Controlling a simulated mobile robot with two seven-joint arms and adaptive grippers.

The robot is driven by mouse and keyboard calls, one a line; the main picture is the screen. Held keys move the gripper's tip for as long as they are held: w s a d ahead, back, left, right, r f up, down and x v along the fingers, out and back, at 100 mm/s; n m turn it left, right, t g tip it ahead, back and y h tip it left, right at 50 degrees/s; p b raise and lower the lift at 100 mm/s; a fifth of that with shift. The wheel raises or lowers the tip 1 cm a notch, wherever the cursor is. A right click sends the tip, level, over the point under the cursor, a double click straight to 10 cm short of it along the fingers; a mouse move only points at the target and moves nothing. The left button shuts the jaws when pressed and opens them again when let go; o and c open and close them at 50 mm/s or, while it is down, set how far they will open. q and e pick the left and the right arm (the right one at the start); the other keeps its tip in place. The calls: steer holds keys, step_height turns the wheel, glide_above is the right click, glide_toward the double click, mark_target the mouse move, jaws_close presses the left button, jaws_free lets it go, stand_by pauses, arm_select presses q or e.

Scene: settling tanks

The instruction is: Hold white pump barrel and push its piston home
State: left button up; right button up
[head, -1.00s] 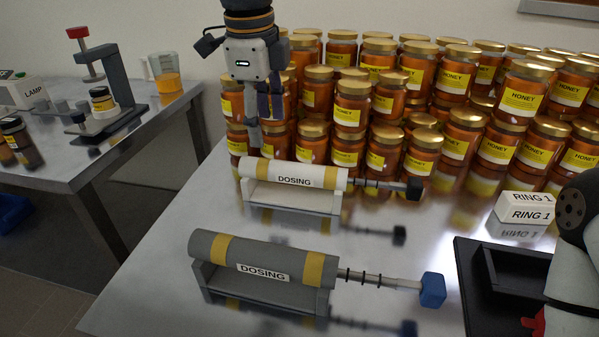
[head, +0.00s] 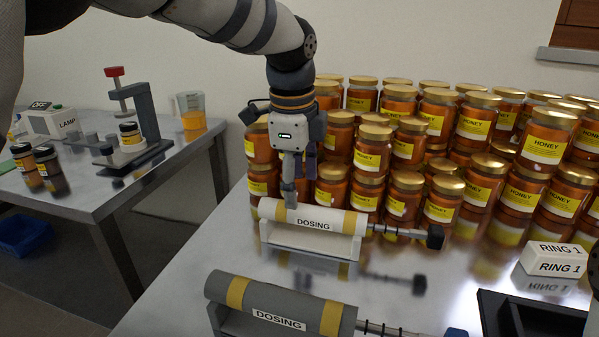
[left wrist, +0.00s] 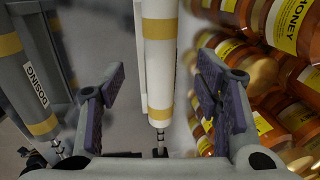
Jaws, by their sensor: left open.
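The white pump barrel (head: 340,222), labelled DOSING with yellow bands, lies level in a white cradle (head: 310,243) on the metal table. Its piston rod (head: 392,231) sticks out to the right, ending in a dark knob (head: 435,237). My left gripper (head: 298,180) points down over the left half of this barrel, open and empty. In the left wrist view the white barrel (left wrist: 158,65) runs between the spread fingers (left wrist: 158,85), with a gap on both sides. The rod's end is mostly hidden there. My right gripper is out of view.
A grey DOSING pump (head: 280,303) lies in front, also with its rod out. Stacked honey jars (head: 480,130) stand close behind the white pump. A RING 1 block (head: 555,260) and a dark tray (head: 530,318) are at the right.

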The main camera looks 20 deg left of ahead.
mark_target(300, 206)
arm_select(q)
steer(key=f, duration=0.2)
steer(key=w+f, duration=0.1)
steer(key=f, duration=0.5)
steer(key=shift+w, duration=0.15)
jaws_close()
stand_by(0.3)
